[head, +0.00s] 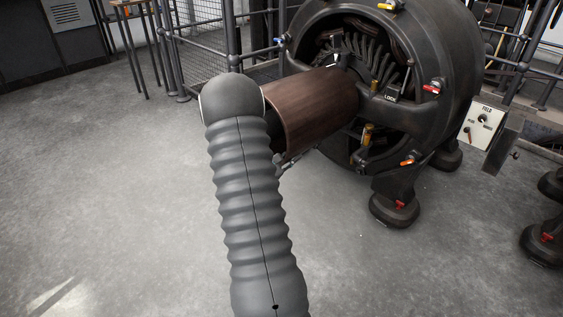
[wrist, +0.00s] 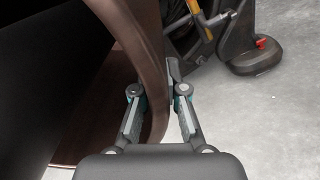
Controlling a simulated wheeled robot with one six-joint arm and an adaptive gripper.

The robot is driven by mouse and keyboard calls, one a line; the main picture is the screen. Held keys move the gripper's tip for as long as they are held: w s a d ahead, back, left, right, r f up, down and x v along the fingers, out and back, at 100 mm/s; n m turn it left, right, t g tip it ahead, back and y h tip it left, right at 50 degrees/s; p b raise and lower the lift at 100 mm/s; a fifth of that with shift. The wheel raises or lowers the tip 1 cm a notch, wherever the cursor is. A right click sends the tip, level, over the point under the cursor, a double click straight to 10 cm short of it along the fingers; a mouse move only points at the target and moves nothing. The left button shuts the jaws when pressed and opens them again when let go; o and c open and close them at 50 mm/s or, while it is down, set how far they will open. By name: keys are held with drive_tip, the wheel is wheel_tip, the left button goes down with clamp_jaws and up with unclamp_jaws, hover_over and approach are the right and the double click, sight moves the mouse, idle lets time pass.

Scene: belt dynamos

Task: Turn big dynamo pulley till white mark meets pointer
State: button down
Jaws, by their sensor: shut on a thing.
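The big brown dynamo pulley (head: 318,105) sticks out from the left front of the black dynamo (head: 455,60) in the head view. Its near end is partly hidden by my arm. In the wrist view the pulley's rim (wrist: 150,45) runs down between the two fingers of my gripper (wrist: 158,95), which is shut on that rim. My gripper shows only in part at the pulley's lower edge in the head view (head: 290,160). A small pale piece (head: 337,60) shows at the pulley's far upper edge; I cannot tell whether it is the pointer or the white mark.
A white FIELD panel (head: 484,120) with a knob is at the right. A dynamo foot (head: 394,208) with a red fitting stands on the floor. Orange-handled and red-handled levers sit on the dynamo's frame. A mesh fence (head: 205,60) stands behind. The grey floor (head: 110,180) at left is clear.

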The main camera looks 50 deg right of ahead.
drive_tip(key=shift+w, duration=0.1)
drive_tip(key=c, duration=1.2)
unclamp_jaws()
drive_tip(key=a, duration=0.4)
drive_tip(key=w+a, duration=0.1)
drive_tip(key=a, duration=0.6)
drive_tip(key=shift+w+a, duration=0.3)
drive_tip(key=shift+a, duration=0.1)
